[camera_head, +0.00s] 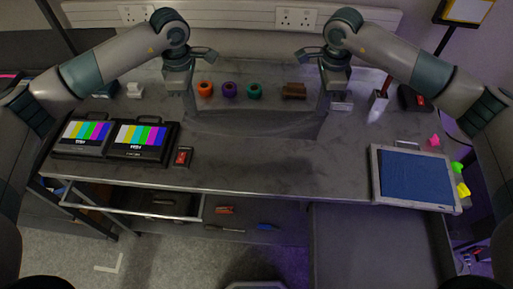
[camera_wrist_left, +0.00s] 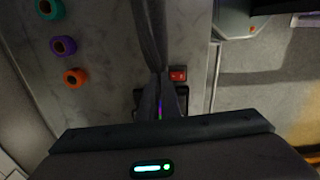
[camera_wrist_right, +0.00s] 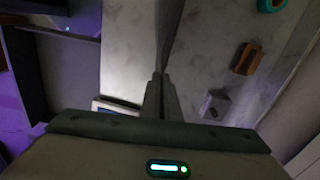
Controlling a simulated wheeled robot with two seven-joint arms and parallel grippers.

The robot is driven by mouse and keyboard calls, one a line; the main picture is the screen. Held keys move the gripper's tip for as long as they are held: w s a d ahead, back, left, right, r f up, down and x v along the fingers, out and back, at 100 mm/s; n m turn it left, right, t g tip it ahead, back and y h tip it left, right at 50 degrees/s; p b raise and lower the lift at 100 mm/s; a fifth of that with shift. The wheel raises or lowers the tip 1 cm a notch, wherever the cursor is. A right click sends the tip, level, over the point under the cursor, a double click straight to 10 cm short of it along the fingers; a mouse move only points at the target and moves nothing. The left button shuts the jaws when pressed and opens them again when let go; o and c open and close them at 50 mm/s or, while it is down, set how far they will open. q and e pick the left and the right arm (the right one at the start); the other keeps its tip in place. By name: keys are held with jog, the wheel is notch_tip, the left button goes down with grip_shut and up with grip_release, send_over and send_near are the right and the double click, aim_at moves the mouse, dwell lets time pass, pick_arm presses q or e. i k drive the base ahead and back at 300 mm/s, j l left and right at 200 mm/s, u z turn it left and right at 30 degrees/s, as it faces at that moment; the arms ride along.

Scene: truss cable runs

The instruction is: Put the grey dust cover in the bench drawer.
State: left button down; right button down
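The grey dust cover (camera_head: 258,127) is a thin, see-through sheet hanging between my two grippers above the bench, its lower edge sagging. My left gripper (camera_head: 188,92) is shut on its left end; in the left wrist view the cover (camera_wrist_left: 150,30) runs as a dark strip from the fingers. My right gripper (camera_head: 326,94) is shut on its right end; the right wrist view shows the cover (camera_wrist_right: 169,30) edge-on. The bench drawer (camera_head: 372,255) stands pulled out at the lower right of the head view. The part of it I see looks empty.
Orange (camera_head: 205,88), purple (camera_head: 229,89) and green (camera_head: 254,90) rings stand behind the cover. Colour-bar monitors (camera_head: 142,141) sit at left, with a red-switch box (camera_head: 182,156) beside them. A blue-screened panel (camera_head: 415,178) lies at right, above the drawer. Tools (camera_head: 225,210) lie below the bench edge.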

aim_at(352, 246)
jog(key=k+l, duration=0.15)
jog(key=l, duration=0.2)
jog(key=k+l, duration=0.2)
jog(key=l, duration=0.2)
jog(key=k+l+z, duration=0.1)
jog(key=l, duration=0.25)
jog(key=k+l, duration=0.25)
jog(key=l, duration=0.15)
jog(key=k+l, duration=0.15)
jog(key=l, duration=0.25)
jog(key=z, duration=0.05)
